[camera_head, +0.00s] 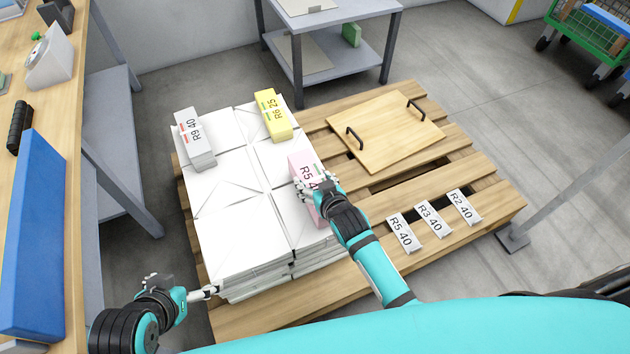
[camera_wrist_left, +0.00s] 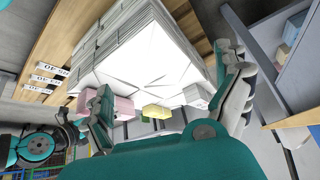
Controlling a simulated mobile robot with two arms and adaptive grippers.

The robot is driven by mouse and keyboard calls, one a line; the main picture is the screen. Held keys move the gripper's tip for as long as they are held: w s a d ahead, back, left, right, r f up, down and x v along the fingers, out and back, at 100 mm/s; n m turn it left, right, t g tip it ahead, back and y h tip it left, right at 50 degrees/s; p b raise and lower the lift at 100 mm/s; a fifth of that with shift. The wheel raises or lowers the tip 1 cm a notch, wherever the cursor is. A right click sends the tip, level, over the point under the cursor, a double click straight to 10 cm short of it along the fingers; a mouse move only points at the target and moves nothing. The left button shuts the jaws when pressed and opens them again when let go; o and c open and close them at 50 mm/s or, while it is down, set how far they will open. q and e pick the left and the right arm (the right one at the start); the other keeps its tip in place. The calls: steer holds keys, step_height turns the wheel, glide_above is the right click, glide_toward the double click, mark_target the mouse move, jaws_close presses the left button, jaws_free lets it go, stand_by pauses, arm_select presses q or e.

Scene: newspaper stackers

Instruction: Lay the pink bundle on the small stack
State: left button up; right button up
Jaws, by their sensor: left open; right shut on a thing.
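The pink bundle (camera_head: 300,160), printed with a partly covered "R5 4…", is at the right edge of the large white newspaper stack (camera_head: 240,235). My right gripper (camera_head: 310,187) is shut on its near part and hides some of it. I cannot tell whether the bundle touches the stack top. It also shows pink behind a finger in the left wrist view (camera_wrist_left: 123,107). My left gripper (camera_head: 182,287) is open and empty beside the stack's near left corner. No separate pile is clearly the small stack; three small white labelled blocks, R5 40 (camera_head: 404,233), R3 40 (camera_head: 432,218) and R2 40 (camera_head: 463,206), sit on the pallet's right.
A yellow bundle (camera_head: 272,115) and a grey-white bundle (camera_head: 194,138) lie on the far part of the stack. A handled wooden board (camera_head: 385,130) lies on the pallet (camera_head: 495,190). A workbench (camera_head: 70,120) stands left, a grey table (camera_head: 335,18) behind. Bare slats show between board and blocks.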

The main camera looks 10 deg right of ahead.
arm_select(q)
steer(key=shift+w+d+r+t, duration=0.2)
steer(key=shift+w+r+t, duration=0.1)
steer(key=shift+w, duration=0.25)
steer(key=shift+w+d+r+t, duration=0.2)
steer(key=shift+w+t, duration=0.1)
steer(key=shift+w, duration=0.25)
arm_select(e)
steer(key=shift+w+f, duration=0.15)
steer(key=shift+f, duration=0.1)
steer(key=o, duration=1.7)
steer(key=shift+o, duration=0.7)
steer(key=shift+s+f, duration=0.25)
steer(key=shift+f, duration=0.1)
steer(key=v, duration=1.2)
steer(key=shift+r, duration=0.2)
